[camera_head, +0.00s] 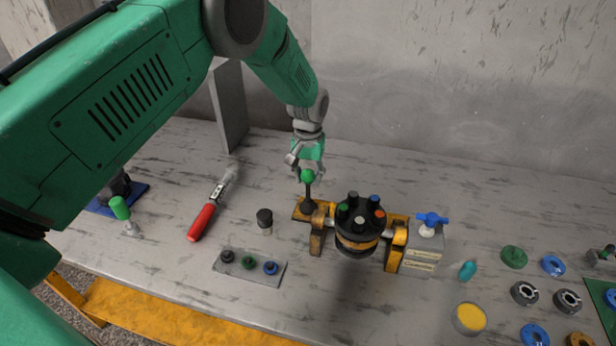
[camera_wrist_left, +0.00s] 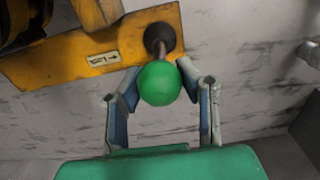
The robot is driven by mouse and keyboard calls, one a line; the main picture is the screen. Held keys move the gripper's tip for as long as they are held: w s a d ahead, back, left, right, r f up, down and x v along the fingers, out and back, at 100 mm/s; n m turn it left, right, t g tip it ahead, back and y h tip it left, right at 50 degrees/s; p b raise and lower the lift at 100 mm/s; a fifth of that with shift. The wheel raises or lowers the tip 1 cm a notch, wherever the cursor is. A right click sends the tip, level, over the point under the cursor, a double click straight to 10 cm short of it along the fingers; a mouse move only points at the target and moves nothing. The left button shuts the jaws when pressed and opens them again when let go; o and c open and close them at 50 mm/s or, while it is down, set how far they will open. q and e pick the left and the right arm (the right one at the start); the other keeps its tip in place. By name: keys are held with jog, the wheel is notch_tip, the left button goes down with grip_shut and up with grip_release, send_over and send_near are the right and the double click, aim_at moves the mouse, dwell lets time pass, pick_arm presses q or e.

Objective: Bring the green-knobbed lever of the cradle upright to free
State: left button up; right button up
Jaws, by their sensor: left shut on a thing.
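The cradle (camera_head: 396,236) is a yellow frame on the table with a round black motor (camera_head: 356,222) held in it. Its lever with a green knob (camera_head: 307,176) stands at the cradle's left end and looks close to upright in the head view. My left gripper (camera_head: 305,172) reaches down from above at the knob. In the left wrist view the green knob (camera_wrist_left: 159,84) sits between my two fingers (camera_wrist_left: 158,92), with the lever's dark base (camera_wrist_left: 159,38) on the yellow plate (camera_wrist_left: 90,55) behind it. My left gripper is shut on the knob. My right gripper is not in view.
A grey box with a blue valve handle (camera_head: 432,219) adjoins the cradle's right end. A tray with three knobs (camera_head: 249,266) and a black-capped cylinder (camera_head: 264,220) stand left. A red-handled tool (camera_head: 201,222) lies further left. Several rings and a yellow-filled cup (camera_head: 469,318) are at right.

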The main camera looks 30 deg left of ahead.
pick_arm(q)
jog(key=shift+w+d+r, duration=0.1)
jog(key=o, duration=0.8)
jog(key=shift+o, duration=0.2)
jog(key=shift+d, duration=0.1)
jog(key=shift+r, duration=0.1)
jog(key=shift+r+p, duration=2.2)
jog(key=shift+r, duration=0.75)
jog(key=shift+f, duration=0.1)
